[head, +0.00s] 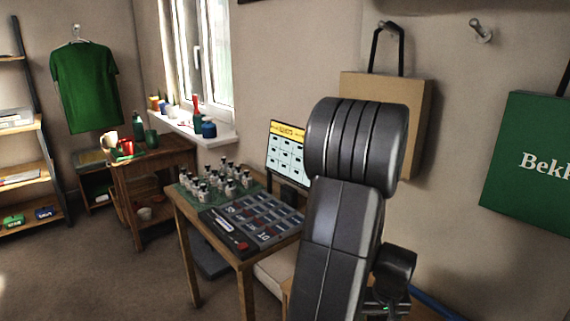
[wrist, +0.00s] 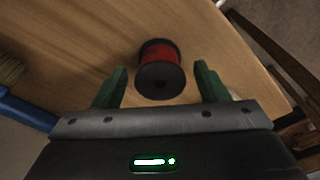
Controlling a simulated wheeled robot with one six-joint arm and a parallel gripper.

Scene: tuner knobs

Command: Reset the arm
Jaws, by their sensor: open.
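My arm (head: 335,240) stands folded in the right half of the head view, with its grey links raised in front of the wall. My gripper (wrist: 160,88) shows in the wrist view with its two green fingers spread apart. It is open and holds nothing. A spool with black ends and a red winding (wrist: 160,70) is on a wooden surface (wrist: 90,40), in the picture between and just beyond the fingertips. I cannot tell the height of the fingers above the surface. In the head view my arm hides part of the area behind it.
A wooden table (head: 186,210) holds several small bottles (head: 215,180), a dark panel with a grid (head: 262,218) and a screen (head: 287,150). A side table (head: 165,160) stands by the window. A blue object (wrist: 25,112) lies at the wrist view's left. Open floor (head: 90,270) is at left.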

